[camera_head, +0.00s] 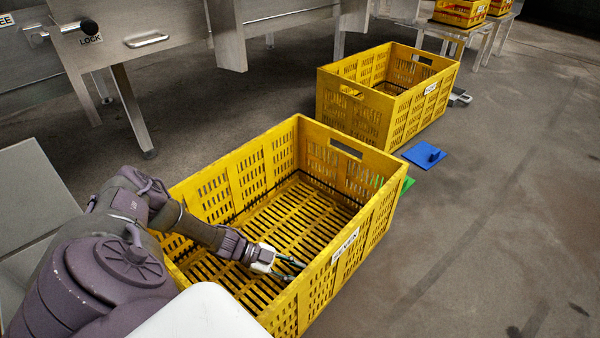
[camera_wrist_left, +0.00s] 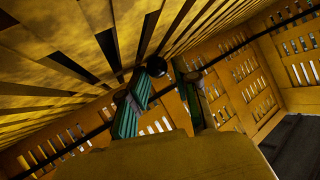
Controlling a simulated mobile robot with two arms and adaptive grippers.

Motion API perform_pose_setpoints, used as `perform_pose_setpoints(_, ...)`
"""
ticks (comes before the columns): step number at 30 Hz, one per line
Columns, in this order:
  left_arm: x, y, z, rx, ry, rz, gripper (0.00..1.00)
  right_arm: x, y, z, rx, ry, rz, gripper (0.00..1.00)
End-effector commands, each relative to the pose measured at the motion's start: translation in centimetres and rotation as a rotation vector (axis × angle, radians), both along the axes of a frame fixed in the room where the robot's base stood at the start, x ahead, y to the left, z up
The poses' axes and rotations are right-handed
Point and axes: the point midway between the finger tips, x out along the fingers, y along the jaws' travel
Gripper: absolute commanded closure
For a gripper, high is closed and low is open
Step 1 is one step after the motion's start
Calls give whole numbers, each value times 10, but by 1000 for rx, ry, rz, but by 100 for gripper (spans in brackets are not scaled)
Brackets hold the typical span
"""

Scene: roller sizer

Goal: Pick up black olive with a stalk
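A dark round olive (camera_wrist_left: 156,66) shows in the left wrist view, just beyond and between the fingertips, near the left finger's tip. I cannot make out a stalk on it. I cannot tell whether a finger touches it. In the head view I cannot make out the olive. My left gripper (camera_head: 290,268) reaches down inside the near yellow crate (camera_head: 382,222), close to its labelled right wall. In the wrist view the green fingers of this gripper (camera_wrist_left: 160,85) stand apart, so it is open. My right gripper is in neither view.
A second yellow crate (camera_head: 388,120) stands behind on the floor. A blue flat piece (camera_head: 425,155) and a green piece (camera_head: 407,185) lie beside the crates. A metal machine (camera_head: 150,40) stands at the back left. The floor to the right is clear.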

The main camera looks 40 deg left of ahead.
Motion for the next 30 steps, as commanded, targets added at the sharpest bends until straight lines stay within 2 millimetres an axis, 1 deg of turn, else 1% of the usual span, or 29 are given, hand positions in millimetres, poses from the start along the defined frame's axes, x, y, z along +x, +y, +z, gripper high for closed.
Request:
perform_pose_setpoints(1,0,-3,-5,5,4,-1,71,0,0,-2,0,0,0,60)
perform_pose_setpoints(6,0,-4,-5,7,5,-1,71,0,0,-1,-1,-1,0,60)
perform_pose_setpoints(7,0,-4,-5,8,5,0,69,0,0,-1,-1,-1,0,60)
perform_pose_setpoints(9,0,-3,-5,8,5,0,80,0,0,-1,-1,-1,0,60)
perform_pose_setpoints(12,0,-3,-5,9,6,0,84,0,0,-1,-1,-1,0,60)
perform_pose_setpoints(19,0,-3,-6,10,7,-1,88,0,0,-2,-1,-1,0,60)
perform_pose_setpoints(30,-2,-3,-6,10,9,-3,90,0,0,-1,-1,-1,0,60)
